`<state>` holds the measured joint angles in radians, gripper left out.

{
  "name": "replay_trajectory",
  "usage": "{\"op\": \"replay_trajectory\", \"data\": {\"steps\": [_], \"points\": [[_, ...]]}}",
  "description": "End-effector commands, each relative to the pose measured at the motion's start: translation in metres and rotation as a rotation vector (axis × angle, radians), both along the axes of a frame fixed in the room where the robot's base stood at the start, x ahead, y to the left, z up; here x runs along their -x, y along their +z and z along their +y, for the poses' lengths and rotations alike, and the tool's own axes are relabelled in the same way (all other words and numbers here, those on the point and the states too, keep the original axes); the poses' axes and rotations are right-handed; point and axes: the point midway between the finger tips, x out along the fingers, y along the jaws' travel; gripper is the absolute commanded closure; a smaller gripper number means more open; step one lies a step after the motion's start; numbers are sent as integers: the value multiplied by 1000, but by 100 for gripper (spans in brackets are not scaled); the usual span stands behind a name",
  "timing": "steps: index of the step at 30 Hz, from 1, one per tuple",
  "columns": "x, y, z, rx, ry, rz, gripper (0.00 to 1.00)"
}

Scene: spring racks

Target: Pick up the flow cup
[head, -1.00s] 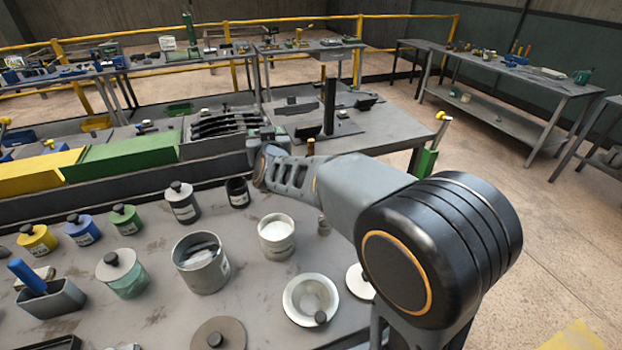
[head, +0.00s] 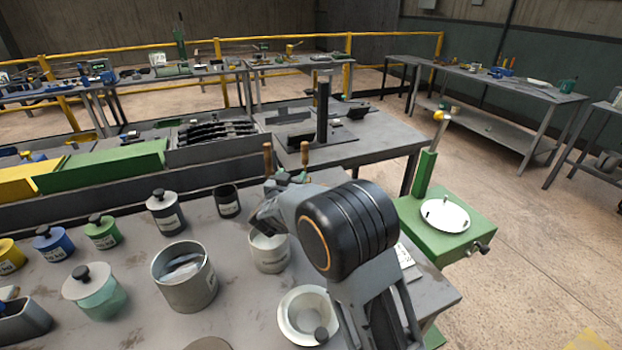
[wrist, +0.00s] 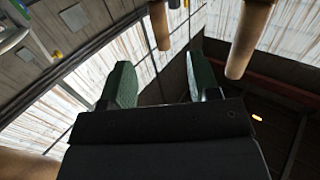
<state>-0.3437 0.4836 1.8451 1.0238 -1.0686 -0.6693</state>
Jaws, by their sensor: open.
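I cannot tell for sure which vessel is the flow cup. Candidates on the near bench are a small dark cup (head: 228,208), a white labelled pot (head: 268,258) and a white round dish (head: 284,318) with a small dark knob beside its bowl. My gripper (head: 290,177) is above the bench's back right part, beyond the white pot, and my arm partly covers that pot. In the wrist view, my gripper's green fingers (wrist: 161,82) stand apart with nothing between them. Two tan wooden rods show past them, a left one (wrist: 160,25) and a right one (wrist: 248,38).
A grey open can (head: 185,290) and several lidded jars, one dark grey (head: 165,215), crowd the bench left of my arm. A green stand (head: 465,213) with a white plate is at the right. Open floor (head: 500,175) lies beyond it.

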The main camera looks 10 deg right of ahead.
Motion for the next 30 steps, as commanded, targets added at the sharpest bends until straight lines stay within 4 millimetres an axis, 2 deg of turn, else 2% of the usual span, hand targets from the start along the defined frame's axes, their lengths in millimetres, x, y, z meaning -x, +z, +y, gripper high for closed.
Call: {"op": "replay_trajectory", "data": {"steps": [9,19,30], "points": [[-48,1,-28,0,-3,0,44],[-67,1,-39,0,-3,1,44],[-104,0,-61,0,-2,0,44]]}}
